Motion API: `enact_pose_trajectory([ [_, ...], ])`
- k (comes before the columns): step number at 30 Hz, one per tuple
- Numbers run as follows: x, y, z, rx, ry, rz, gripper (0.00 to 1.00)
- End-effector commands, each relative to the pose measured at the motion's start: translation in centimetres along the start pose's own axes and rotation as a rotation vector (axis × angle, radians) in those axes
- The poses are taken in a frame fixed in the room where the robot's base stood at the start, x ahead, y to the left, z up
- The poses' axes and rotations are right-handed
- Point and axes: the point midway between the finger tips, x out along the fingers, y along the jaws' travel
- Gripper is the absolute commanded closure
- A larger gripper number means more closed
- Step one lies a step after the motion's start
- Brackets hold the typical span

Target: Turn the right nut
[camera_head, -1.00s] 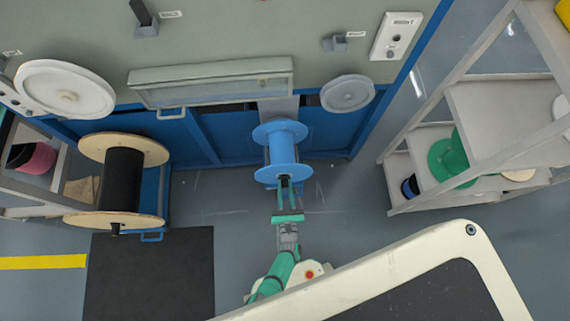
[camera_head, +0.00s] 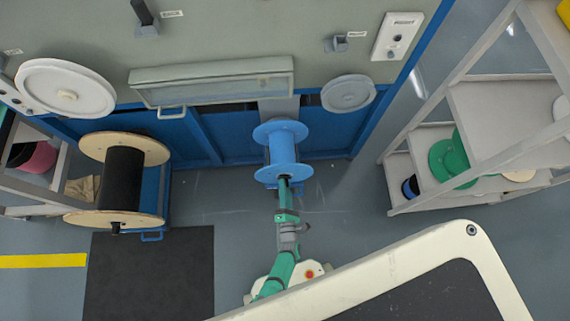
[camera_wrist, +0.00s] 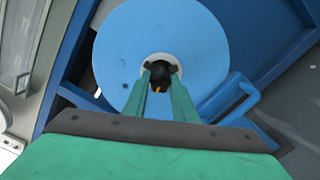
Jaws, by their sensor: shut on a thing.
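The right nut (camera_wrist: 159,84) is a dark knob at the hub of the blue spool, seen in the wrist view with a small orange mark on it. My gripper (camera_wrist: 160,86) has its two green fingers closed on the nut, one on each side. In the head view my gripper (camera_head: 284,184) meets the front of the blue spool (camera_head: 284,150) at its centre, and the nut is hidden there. The blue spool also fills the middle of the wrist view (camera_wrist: 120,50).
A black spool with wooden flanges (camera_head: 123,178) stands at the left beside a shelf. A shelf rack (camera_head: 480,110) with a green spool (camera_head: 446,162) stands at the right. A blue handle (camera_wrist: 240,98) is right of the hub. Floor around my arm is clear.

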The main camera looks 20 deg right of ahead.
Motion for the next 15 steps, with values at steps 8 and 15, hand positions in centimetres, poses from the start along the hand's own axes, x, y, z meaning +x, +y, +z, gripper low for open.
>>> enact_pose_trajectory([
  [8, -0.20, -0.06, -0.24, 0.262, 0.003, -0.005, 0.98],
  [15, -0.20, -0.03, -0.26, 0.467, 0.003, -0.005, 0.98],
])
